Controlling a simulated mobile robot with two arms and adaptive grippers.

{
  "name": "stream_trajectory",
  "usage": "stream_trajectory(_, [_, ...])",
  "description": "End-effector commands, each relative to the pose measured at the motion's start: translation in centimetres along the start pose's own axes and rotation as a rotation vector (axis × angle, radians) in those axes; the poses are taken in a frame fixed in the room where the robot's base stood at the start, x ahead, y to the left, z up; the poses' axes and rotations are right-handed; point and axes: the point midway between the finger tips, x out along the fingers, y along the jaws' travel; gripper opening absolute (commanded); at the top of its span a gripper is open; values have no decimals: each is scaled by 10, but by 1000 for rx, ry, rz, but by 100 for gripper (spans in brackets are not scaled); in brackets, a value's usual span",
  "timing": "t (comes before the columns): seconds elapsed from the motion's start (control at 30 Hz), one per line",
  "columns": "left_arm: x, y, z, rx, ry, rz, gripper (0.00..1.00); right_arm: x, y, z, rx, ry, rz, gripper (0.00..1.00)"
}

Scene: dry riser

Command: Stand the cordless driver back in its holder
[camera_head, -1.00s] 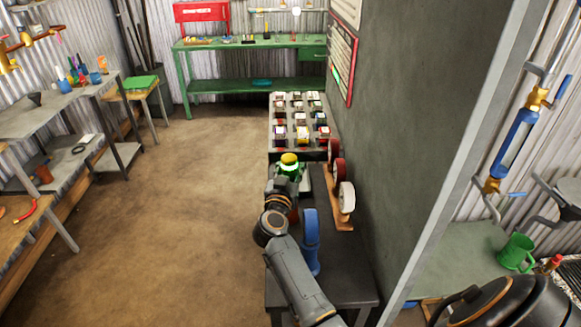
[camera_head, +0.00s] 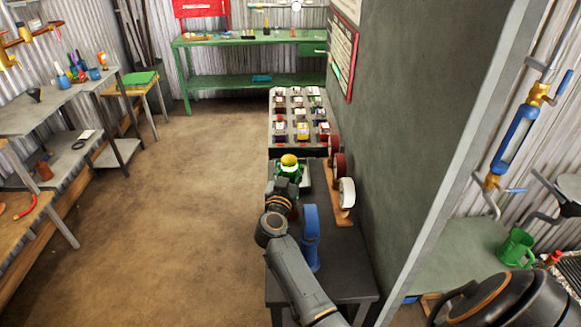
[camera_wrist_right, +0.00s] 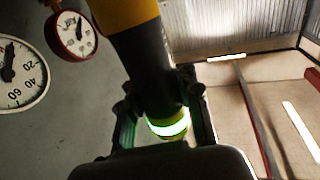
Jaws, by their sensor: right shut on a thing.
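My right gripper (camera_head: 288,172) is at the end of the arm that rises from the bottom of the head view, over the dark bench. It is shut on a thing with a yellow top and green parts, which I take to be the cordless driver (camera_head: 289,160). In the right wrist view the driver (camera_wrist_right: 145,60) shows a black shaft, a yellow end at the top and a bright yellow-green band between the fingers (camera_wrist_right: 165,115). Much of it is hidden by the gripper. I cannot single out the holder. My left gripper is not in view.
A blue upright piece (camera_head: 311,238) stands on the dark bench (camera_head: 345,278) close to my right arm. Red and white discs stand on a wooden base (camera_head: 343,215) by the wall. A rack of small boxes (camera_head: 300,152) lies beyond. Two gauges show in the wrist view. Floor at left is clear.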

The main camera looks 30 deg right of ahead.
Motion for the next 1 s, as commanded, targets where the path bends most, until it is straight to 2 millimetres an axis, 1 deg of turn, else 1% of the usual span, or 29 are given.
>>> stream_trajectory(0.57, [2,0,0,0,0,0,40,0,0,10,0,2,0,0])
stream_trajectory(0.6, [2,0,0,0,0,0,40,0,0,10,0,2,0,29])
stream_trajectory(0.67, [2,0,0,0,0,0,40,0,0,10,0,1,0,41])
stream_trajectory(0.7, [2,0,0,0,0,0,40,0,0,10,0,1,0,49])
stream_trajectory(0.73, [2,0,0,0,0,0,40,0,0,10,0,1,0,55])
stream_trajectory(0.77, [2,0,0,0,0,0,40,0,0,10,0,1,0,59])
stream_trajectory(1.0, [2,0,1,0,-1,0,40,0,0,12,-1,-3,0,59])
